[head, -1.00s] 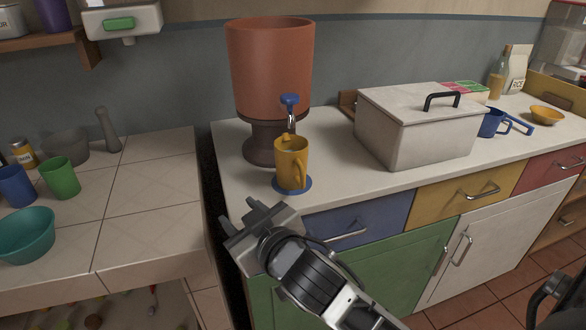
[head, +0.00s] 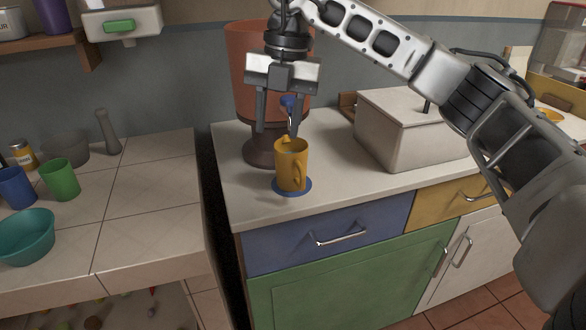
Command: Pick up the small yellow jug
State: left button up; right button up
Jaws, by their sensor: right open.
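My left gripper is not seen in the head view.
A terracotta dispenser (head: 248,75) with a blue-handled tap stands right behind the jug, partly hidden by my gripper. A pale lidded box (head: 402,130) is to the right. A green cup (head: 60,179) and a teal bowl (head: 27,238) are on the left tiled counter, across a gap.

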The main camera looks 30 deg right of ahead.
jog(key=m+h, duration=0.1)
jog(key=h, duration=0.1)
send_near(302, 169)
jog(key=f, duration=0.6)
jog(key=shift+w+d+f, duration=0.2)
jog(key=shift+w+f, duration=0.1)
jog(key=shift+w, duration=0.05)
jog(key=shift+s+a+f, duration=0.1)
jog(key=shift+f, duration=1.45)
jog(key=shift+s+a+f, duration=0.1)
jog(key=shift+s+f, duration=0.05)
jog(key=shift+f, duration=1.45)
jog(key=shift+d, duration=0.1)
grip_shut()
